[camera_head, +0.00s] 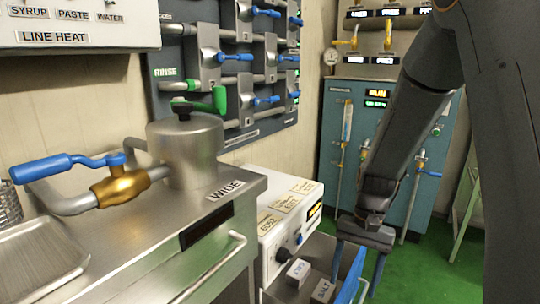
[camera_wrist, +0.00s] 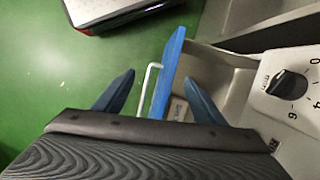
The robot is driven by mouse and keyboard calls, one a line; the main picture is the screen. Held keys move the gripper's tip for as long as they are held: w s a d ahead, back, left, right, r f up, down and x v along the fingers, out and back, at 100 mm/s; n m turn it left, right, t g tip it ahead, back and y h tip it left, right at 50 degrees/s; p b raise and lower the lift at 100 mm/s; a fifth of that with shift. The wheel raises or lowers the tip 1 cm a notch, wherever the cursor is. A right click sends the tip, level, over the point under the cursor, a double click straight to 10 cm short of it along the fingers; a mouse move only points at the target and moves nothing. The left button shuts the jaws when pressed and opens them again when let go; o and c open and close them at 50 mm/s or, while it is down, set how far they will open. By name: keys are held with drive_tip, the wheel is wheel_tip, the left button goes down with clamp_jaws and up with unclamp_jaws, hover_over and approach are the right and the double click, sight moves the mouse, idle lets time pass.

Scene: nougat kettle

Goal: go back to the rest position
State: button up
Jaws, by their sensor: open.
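My gripper (camera_head: 358,270) is open and points down in front of the white machine's pulled-out drawer. In the wrist view, my gripper (camera_wrist: 159,76) has its two dark fingers spread, with the blue drawer front (camera_wrist: 169,65) and its white handle (camera_wrist: 149,88) showing between them. I see no contact, and I cannot tell the exact height of the fingertips against the drawer front. The blue drawer front (camera_head: 350,277) also shows between the fingers in the head view. Nothing is held.
Two small labelled blocks, one reading SALT (camera_head: 322,290), lie in the drawer. The white machine (camera_head: 290,207) with a knob stands left of it. A steel counter (camera_head: 150,262) with a kettle (camera_head: 187,150) stands further left. A teal cabinet (camera_head: 400,170) stands behind; green floor (camera_head: 430,265) is open at right.

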drive_tip(key=s+a+r+n+t+h, duration=0.1)
drive_tip(key=s+r+n+t+h, duration=0.1)
drive_tip(key=s+r+n+t, duration=0.4)
drive_tip(key=s+a+n+g+y+b, duration=0.1)
drive_tip(key=s+a+n+g+b, duration=0.15)
drive_tip(key=s+a+b, duration=0.55)
drive_tip(key=s+a+n+g+y+b, duration=0.1)
drive_tip(key=s+a+n, duration=0.3)
drive_tip(key=a, duration=0.9)
drive_tip(key=d+r+m+h+p, duration=0.1)
drive_tip(key=d+r+m+p, duration=0.2)
drive_tip(key=d+r+p, duration=0.7)
drive_tip(key=s+d+r+m+p, duration=0.1)
drive_tip(key=d+r+m+p, duration=0.3)
drive_tip(key=d+r+p, duration=0.6)
wheel_tip(320, 180, up, 6)
drive_tip(key=p, duration=1.5)
drive_tip(key=shift+d+r+h, duration=0.15)
drive_tip(key=shift+d+h, duration=0.2)
drive_tip(key=shift+h, duration=0.05)
